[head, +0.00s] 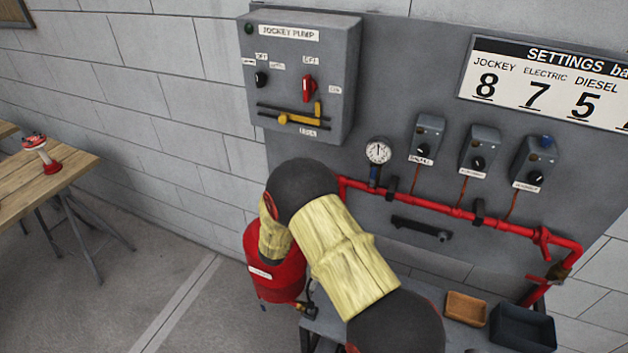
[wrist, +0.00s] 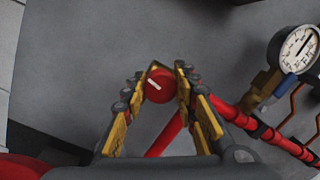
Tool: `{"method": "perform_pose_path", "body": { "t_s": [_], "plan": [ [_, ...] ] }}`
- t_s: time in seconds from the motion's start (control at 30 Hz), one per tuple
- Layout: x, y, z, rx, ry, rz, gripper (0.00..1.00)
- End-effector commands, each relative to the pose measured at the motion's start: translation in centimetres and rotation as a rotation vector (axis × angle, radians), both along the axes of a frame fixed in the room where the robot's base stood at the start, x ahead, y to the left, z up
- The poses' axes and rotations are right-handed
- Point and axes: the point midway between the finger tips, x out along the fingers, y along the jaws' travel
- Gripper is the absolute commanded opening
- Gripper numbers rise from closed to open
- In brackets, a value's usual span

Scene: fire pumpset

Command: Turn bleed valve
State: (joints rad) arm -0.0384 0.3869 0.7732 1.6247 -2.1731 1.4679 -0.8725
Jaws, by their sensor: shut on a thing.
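A round red knob (wrist: 156,90) with a white line across its face shows in the wrist view, in front of a grey panel. I take it as the bleed valve's handle. My gripper (wrist: 162,78) has its yellow-padded fingers on either side of the knob and is shut on it. The white line runs slantwise, from upper left to lower right. A red pipe (wrist: 164,136) shows below the knob, between the fingers. In the head view my own arm hides the gripper and this knob.
A pressure gauge (head: 378,152) stands just right of my arm, also close on the right in the wrist view (wrist: 297,50). The red pipe (head: 430,204) runs along the panel under several grey switch boxes. The jockey pump box (head: 330,60) juts out above. Trays (head: 522,328) lie lower right.

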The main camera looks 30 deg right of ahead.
Motion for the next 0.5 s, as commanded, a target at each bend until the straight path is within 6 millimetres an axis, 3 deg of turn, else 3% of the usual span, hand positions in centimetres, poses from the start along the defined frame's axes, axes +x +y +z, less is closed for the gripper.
{"method": "perform_pose_path", "body": {
  "t_s": [0.5],
  "plan": [
    [0.07,0.04,0.03,-0.087,0.110,0.002,0.03]
  ]
}}
